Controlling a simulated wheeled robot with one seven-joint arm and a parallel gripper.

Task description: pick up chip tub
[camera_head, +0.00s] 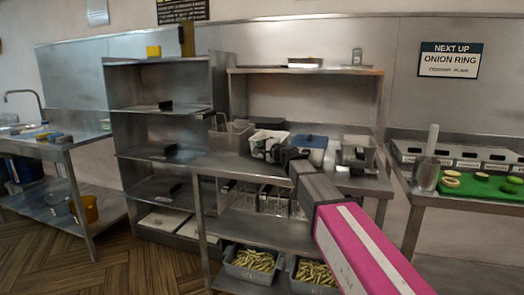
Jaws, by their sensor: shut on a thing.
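My gripper (284,155) is at the end of my arm, which reaches in from the lower right. It is at counter height and appears shut on the right side of a whitish tub (262,144) with something dark at its top. My gripper and arm hide part of this tub, and its contents are unclear. Two grey tubs of chips sit on the low shelf: one at the left (240,272) and one at the right (300,287).
A wire basket (222,138), a blue-lidded container (310,143) and a grey container (358,152) stand on the steel counter (220,164). A shelf rack (135,110) is at left. A green board (480,188) with food lies on the right table.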

